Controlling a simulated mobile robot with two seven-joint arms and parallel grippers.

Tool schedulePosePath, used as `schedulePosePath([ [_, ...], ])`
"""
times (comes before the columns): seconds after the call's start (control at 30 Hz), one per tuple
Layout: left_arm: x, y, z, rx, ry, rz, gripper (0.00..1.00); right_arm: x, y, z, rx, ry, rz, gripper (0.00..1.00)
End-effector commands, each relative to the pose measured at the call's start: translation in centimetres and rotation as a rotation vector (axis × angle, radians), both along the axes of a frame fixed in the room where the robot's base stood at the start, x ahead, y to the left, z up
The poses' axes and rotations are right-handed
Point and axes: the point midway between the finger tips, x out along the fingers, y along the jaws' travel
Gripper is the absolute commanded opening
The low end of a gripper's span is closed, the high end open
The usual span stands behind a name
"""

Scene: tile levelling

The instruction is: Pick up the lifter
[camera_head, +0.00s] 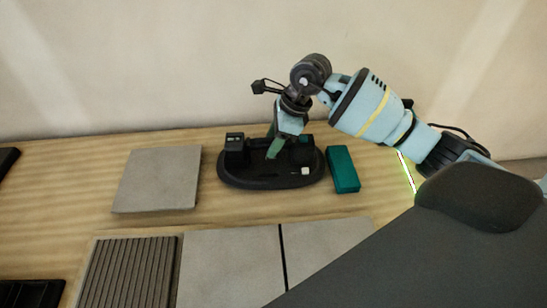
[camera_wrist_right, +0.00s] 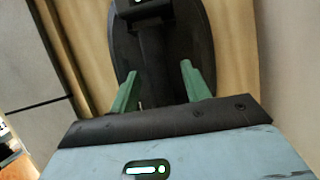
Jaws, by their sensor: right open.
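A black oval-based device (camera_head: 262,182), which looks like the lifter, lies on the wooden table. Two dark upright blocks stand on it, one at its left (camera_head: 236,150) and one at its right, partly behind my gripper. My right gripper (camera_head: 276,146) reaches down over its middle with green fingers. In the right wrist view the open fingers (camera_wrist_right: 161,88) point at the black oval base (camera_wrist_right: 122,45), with a dark bar-like part in the gap between them. I cannot tell whether the fingers touch it. My left gripper does not show.
A teal block (camera_head: 342,168) lies close to the right of the device. A loose grey tile (camera_head: 158,178) lies to its left. A ribbed panel (camera_head: 128,272) and grey tiles (camera_head: 228,265) lie in front. A plain wall stands behind.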

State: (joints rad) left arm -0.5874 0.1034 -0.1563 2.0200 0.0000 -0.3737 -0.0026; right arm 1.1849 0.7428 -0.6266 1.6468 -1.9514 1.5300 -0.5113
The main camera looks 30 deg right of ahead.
Motion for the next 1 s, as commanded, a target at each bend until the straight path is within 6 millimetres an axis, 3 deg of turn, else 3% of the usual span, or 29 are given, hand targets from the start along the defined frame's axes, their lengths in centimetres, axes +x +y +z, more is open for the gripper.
schedulePosePath([
  [1.0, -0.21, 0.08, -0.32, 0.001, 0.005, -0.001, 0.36, 0.07, 0.11, -0.87, 0.0, 0.0, 0.0, 0.47],
])
